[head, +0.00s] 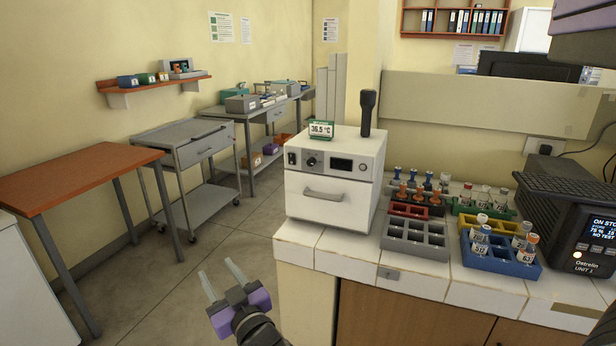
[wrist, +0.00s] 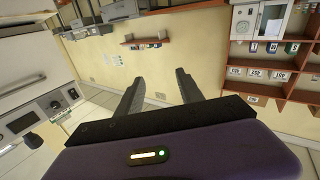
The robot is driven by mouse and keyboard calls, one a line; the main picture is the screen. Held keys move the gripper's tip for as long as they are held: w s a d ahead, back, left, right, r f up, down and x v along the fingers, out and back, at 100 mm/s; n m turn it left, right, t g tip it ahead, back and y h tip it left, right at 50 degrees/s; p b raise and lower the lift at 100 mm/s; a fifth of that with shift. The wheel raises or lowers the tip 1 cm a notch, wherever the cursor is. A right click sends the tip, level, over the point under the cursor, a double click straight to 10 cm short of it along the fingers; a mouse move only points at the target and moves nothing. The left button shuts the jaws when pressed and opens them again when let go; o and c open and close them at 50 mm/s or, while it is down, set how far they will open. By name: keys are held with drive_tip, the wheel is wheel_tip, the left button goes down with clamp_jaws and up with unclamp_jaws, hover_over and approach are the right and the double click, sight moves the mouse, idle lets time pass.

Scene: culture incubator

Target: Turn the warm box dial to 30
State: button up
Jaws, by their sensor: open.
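The warm box (head: 327,200) is a white cabinet on the left end of the tiled bench, with a drawer handle low on its front. Its small black dial (head: 312,161) sits on the upper front panel, between a switch on the left and a dark display (head: 342,164) on the right. The dial's pointer is too small to read. The dial also shows at the left of the wrist view (wrist: 55,104). A small sign on top (head: 321,130) reads 36.5 °C. My gripper (head: 222,276) is open and empty, in front and left of the warm box, apart from it.
A black upright handheld object (head: 367,112) stands on the warm box. Tube racks (head: 415,240) with several capped tubes fill the bench to its right, beside a black device (head: 570,205). A grey cart (head: 196,150) and an orange-topped table (head: 75,178) stand left. Floor between is clear.

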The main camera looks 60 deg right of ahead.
sight(310, 163)
drive_tip(key=w+d+r+m+g+h, duration=0.15)
drive_tip(key=d+r, duration=0.25)
drive_tip(key=d, duration=0.4)
drive_tip(key=w+d+r+m+g+h+p, duration=0.1)
drive_tip(key=d+r+m+g+h, duration=0.2)
drive_tip(key=d, duration=0.5)
drive_tip(key=w+d+r+m+g+h, duration=0.1)
drive_tip(key=d+r+g+h, duration=0.2)
drive_tip(key=d+r, duration=0.35)
drive_tip(key=s+d+f+m+g+h, duration=0.2)
drive_tip(key=s+d+m+g, duration=0.5)
drive_tip(key=g, duration=0.1)
drive_tip(key=shift+w+d+p, duration=0.15)
drive_tip(key=shift+d+p, duration=0.25)
drive_tip(key=shift+d, duration=1.6)
drive_tip(key=shift+w+d+p, duration=0.1)
drive_tip(key=shift+d+p, duration=0.3)
drive_tip(key=shift+d, duration=1.6)
clamp_jaws()
